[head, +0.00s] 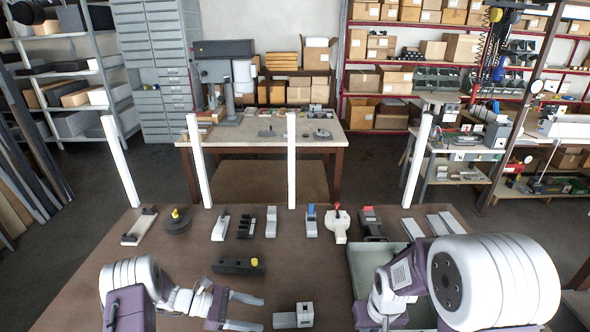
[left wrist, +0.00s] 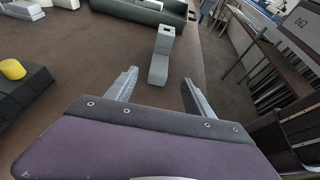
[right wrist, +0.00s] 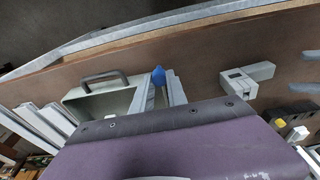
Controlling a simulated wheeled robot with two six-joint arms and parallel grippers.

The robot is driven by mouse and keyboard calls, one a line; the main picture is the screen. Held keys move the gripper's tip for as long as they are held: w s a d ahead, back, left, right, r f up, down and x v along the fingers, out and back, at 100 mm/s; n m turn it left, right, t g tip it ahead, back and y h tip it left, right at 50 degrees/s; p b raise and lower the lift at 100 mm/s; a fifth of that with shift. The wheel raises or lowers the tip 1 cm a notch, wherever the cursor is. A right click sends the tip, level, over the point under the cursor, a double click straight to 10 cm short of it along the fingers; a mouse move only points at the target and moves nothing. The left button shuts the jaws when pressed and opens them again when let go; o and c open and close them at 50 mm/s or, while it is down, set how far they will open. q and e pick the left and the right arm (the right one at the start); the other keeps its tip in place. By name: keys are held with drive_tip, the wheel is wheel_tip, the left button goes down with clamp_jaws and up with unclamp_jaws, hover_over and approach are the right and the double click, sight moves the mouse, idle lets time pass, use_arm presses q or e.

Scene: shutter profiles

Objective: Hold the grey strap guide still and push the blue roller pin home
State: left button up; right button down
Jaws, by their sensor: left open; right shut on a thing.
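The grey strap guide (head: 292,317) lies on the brown table near its front edge. It is a grey block with a raised square end, seen also in the left wrist view (left wrist: 159,66) and the right wrist view (right wrist: 245,83). My left gripper (head: 262,313) is open, its fingers pointing at the guide from the left, with the guide just beyond the fingertips (left wrist: 160,77). My right gripper (right wrist: 163,88) is shut on the blue roller pin (right wrist: 158,74); only the pin's blue end shows between the fingers. The guide and pin are apart. The right fingers are hidden in the head view.
A grey-green tray (head: 360,278) with a handle stands at the right, beneath my right arm. Several small fixtures line the table's back, with white posts behind.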

sight(281, 318)
use_arm(q)
drive_tip(key=x, duration=0.9)
drive_tip(key=shift+f+b, duration=0.1)
drive_tip(key=shift+b, duration=0.3)
drive_tip(key=shift+c, duration=0.2)
clamp_jaws()
